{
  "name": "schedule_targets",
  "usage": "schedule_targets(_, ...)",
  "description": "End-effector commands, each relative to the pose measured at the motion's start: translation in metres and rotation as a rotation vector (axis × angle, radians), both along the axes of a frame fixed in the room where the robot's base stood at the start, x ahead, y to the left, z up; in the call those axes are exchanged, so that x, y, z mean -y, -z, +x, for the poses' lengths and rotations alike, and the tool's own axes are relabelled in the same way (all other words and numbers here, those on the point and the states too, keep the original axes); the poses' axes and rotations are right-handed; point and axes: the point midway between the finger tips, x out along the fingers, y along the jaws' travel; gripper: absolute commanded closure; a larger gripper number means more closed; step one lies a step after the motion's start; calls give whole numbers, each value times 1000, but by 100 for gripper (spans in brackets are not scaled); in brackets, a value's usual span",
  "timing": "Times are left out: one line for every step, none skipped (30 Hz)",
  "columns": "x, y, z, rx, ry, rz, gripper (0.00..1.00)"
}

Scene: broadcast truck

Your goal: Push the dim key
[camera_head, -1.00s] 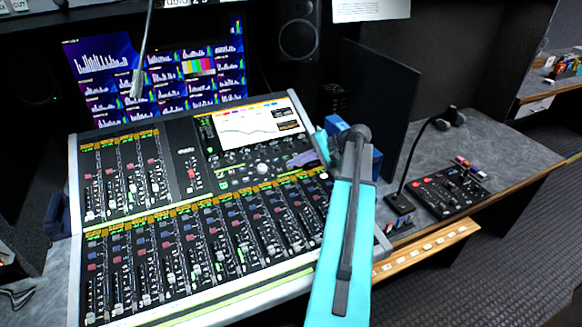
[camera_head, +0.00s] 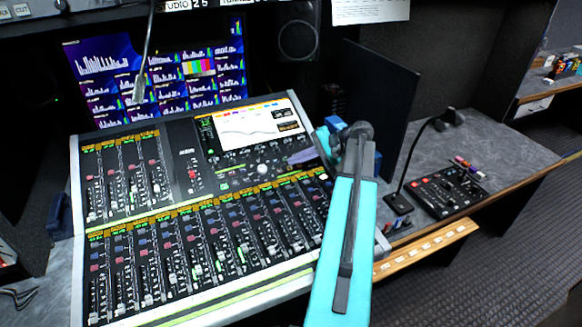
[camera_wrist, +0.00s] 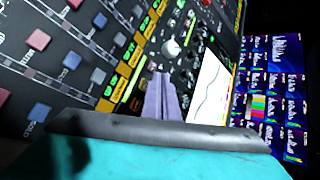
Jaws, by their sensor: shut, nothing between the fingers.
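The mixing console (camera_head: 205,205) fills the left and middle of the head view, with rows of faders, coloured buttons and a lit screen (camera_head: 258,124). I cannot tell which of its small keys is the dim key; no such label is readable. My gripper (camera_head: 301,156) shows as pale purple fingers over the console, just below the lit screen. In the wrist view my gripper (camera_wrist: 162,88) is shut and empty, its tips over the panel near a silver knob (camera_wrist: 171,48) and several small buttons. Whether the tips touch the panel is unclear. My turquoise arm hides the console's right edge.
A gooseneck microphone (camera_head: 425,142) and a small black control box (camera_head: 448,190) stand on the grey desk to the right. A dark upright panel (camera_head: 375,90) stands behind my arm. Monitors (camera_head: 155,70) are behind the console, with another thin gooseneck (camera_head: 145,55) before them.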

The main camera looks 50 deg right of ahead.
Motion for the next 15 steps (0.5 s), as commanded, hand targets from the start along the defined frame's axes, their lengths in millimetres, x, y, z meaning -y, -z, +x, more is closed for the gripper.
schedule_targets(-1,-6,-2,0,0,0,100)
schedule_targets(-1,-7,-2,0,1,-1,100)
schedule_targets(-1,-10,-3,0,1,-1,100)
schedule_targets(-2,-12,-4,0,1,-1,100)
schedule_targets(-2,-13,-5,0,1,-1,100)
schedule_targets(-2,-16,-6,0,1,-1,100)
schedule_targets(-3,-18,-6,0,1,-1,100)
schedule_targets(-3,-20,-7,0,1,-1,100)
schedule_targets(-3,-22,-8,0,1,-1,100)
schedule_targets(-4,-24,-9,0,1,-1,100)
schedule_targets(-4,-26,-10,0,1,-1,100)
schedule_targets(-4,-28,-10,0,1,-1,100)
schedule_targets(-5,-30,-11,0,1,-1,100)
schedule_targets(-5,-32,-12,0,1,-1,100)
schedule_targets(-5,-34,-13,0,1,-1,100)
